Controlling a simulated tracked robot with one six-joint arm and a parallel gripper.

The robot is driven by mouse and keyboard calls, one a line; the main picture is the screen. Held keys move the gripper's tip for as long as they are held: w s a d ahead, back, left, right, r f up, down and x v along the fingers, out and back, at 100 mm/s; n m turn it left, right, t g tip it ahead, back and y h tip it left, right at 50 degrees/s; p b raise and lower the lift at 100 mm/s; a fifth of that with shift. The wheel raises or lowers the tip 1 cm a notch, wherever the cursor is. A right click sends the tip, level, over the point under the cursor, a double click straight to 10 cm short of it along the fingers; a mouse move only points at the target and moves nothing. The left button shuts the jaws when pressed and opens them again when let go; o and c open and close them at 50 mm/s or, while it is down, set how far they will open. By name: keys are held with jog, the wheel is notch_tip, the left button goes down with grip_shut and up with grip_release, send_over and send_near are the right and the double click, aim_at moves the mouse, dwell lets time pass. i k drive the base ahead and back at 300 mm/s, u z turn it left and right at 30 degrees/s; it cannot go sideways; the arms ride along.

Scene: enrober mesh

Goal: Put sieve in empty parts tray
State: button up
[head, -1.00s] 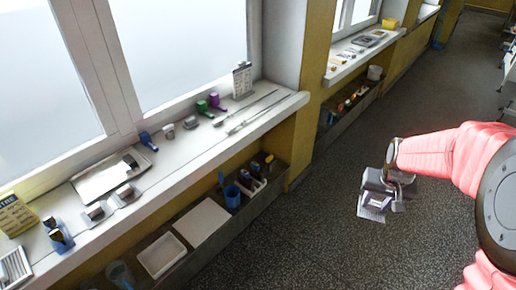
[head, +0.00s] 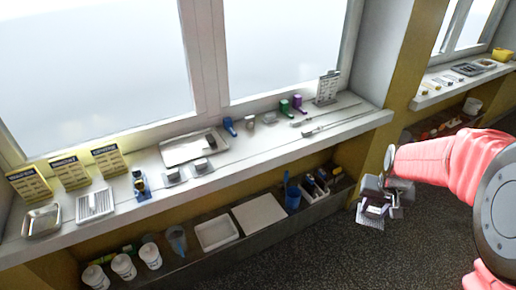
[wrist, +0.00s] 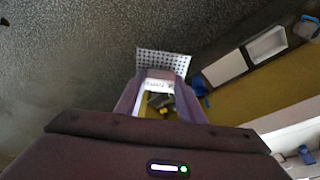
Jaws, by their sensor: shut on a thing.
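My gripper (head: 376,200) hangs over the floor at the right of the head view, shut on a small grey sieve (head: 370,217). In the wrist view the sieve's perforated plate (wrist: 163,64) juts out beyond the fingers; the fingers hide part of it. A wide metal tray (head: 178,156) on the windowsill has a small dark-topped item (head: 210,141) at its right end. A smaller shallow metal tray (head: 42,221) stands at the sill's left end and looks empty. Beside it is a white ribbed tray (head: 95,205). I cannot read which is the parts tray.
Yellow placards (head: 70,172) stand behind the left trays. A blue-based item (head: 141,185) and two small metal blocks stand between the trays. Long rods (head: 340,120) lie at the right. The lower shelf holds white cups (head: 123,265), a white bin (head: 216,232) and a blue cup (head: 292,198).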

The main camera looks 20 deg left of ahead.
aim_at(192, 147)
jog(key=z, duration=0.5)
jog(key=i, duration=0.15)
jog(key=u, duration=1.8)
